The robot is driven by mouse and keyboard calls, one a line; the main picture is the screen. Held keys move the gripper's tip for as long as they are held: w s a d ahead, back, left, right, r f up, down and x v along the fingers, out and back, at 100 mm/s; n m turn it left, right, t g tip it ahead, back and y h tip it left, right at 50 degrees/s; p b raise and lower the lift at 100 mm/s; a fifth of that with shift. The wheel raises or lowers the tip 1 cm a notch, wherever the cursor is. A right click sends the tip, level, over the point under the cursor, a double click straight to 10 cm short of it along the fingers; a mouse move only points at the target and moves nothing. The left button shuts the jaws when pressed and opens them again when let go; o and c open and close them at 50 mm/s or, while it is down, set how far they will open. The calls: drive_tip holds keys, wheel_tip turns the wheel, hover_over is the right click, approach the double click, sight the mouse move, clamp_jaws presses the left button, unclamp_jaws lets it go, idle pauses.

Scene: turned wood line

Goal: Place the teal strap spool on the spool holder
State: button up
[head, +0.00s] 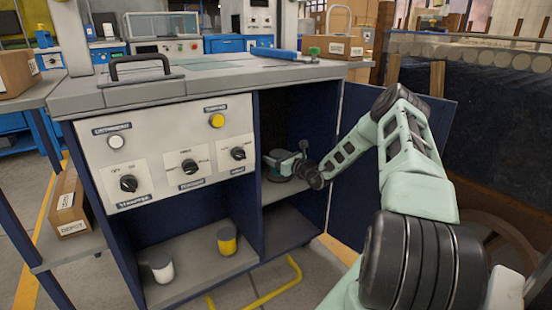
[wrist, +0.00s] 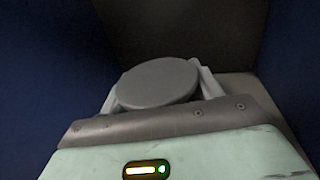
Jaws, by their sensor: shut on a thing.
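My gripper (head: 287,164) reaches into the upper right compartment of the open cabinet, just above its shelf. In the wrist view its two fingers stand on either side of a round, flat-topped disc (wrist: 158,82), and it is shut on it. The disc looks grey in the shade there. In the head view its dark teal edge (head: 274,178) shows below the gripper, so I take it for the teal strap spool. I cannot tell whether it touches the shelf. I cannot pick out the spool holder in either view.
The cabinet door (head: 346,185) stands open close beside my arm. Dark blue compartment walls (wrist: 45,70) flank the gripper. A white cup-like item (head: 162,268) and a yellow one (head: 227,241) stand on the lower left shelf. The worktop (head: 215,80) above carries a black handle and tools.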

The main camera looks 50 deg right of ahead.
drive_tip(key=o, duration=1.1)
drive_tip(key=shift+o, duration=0.2)
drive_tip(key=shift+s+r, duration=0.1)
drive_tip(key=shift+s, duration=0.15)
drive_tip(key=s+p, duration=0.4)
drive_tip(key=s, duration=0.6)
drive_tip(key=shift+s, duration=0.75)
